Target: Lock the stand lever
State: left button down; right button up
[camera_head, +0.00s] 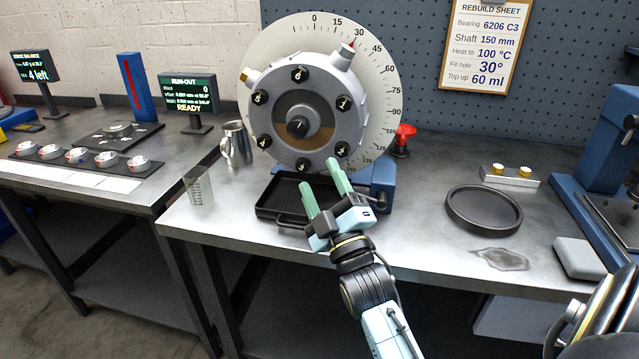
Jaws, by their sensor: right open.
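The rotor stand (383,172) is blue and stands on the right-hand bench. It carries a round grey housing (335,95) with numbered bolts, in front of a pale degree dial (385,60). A red handle (405,131) on a dark base sits just right of the dial. It may be the stand lever, but I cannot tell its lock state. My right gripper (319,174) is open and empty, with its green fingers in front of the housing's lower edge and over the black tray. It is below and left of the red handle, apart from it. My left gripper is not in view.
A black tray (268,212) lies under the housing. A metal mug (237,143) and a clear beaker (199,188) stand to its left.

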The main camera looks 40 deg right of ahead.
aim_at(381, 202)
jog(key=k, duration=1.5)
